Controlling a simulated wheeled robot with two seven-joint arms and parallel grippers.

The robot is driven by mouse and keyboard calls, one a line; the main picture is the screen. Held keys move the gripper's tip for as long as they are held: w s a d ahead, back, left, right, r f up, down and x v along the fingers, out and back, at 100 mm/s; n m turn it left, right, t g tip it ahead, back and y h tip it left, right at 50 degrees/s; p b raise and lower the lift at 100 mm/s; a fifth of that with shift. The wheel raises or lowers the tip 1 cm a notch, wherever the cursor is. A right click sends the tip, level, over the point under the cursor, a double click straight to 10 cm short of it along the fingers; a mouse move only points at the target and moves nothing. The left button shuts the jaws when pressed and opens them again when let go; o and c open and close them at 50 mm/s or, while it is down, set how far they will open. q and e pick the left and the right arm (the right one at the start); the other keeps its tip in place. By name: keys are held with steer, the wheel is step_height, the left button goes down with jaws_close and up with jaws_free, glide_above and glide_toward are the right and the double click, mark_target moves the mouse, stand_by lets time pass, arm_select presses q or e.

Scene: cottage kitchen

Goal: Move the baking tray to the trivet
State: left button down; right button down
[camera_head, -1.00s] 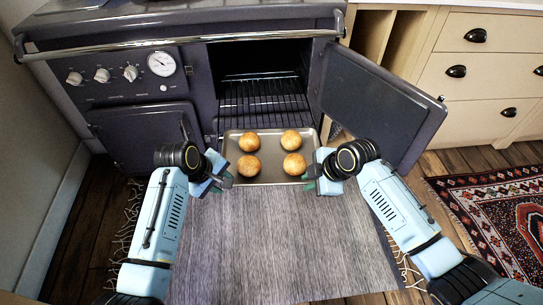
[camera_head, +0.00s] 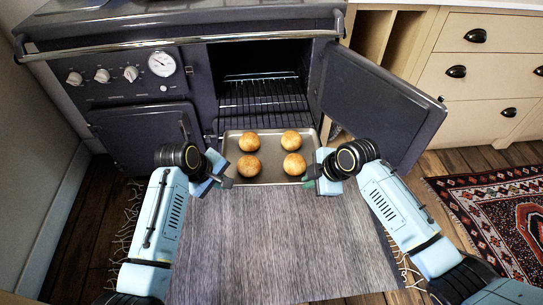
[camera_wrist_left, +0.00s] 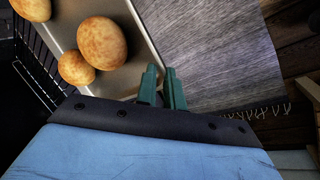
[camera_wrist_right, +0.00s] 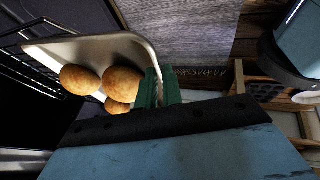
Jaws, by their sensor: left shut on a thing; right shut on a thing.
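The baking tray (camera_head: 270,167) is a grey metal sheet with several round golden buns on it. It is level in front of the open oven, above the grey rug. My left gripper (camera_head: 226,182) is shut on the tray's left near corner. In the left wrist view its green fingers (camera_wrist_left: 162,88) are close together at the rim. My right gripper (camera_head: 312,183) is shut on the right near corner. In the right wrist view its fingers (camera_wrist_right: 157,88) pinch the rim. I do not see the trivet in any view.
The dark oven's wire rack (camera_head: 262,100) lies behind the tray. The open oven door (camera_head: 375,98) stands out to the right, near my right arm. Wooden drawers (camera_head: 477,71) are at the right back. A patterned red rug (camera_head: 490,215) lies at right.

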steer(key=shift+w+r+p, duration=0.15)
steer(key=shift+r+p, duration=2.25)
steer(key=shift+r, duration=0.3)
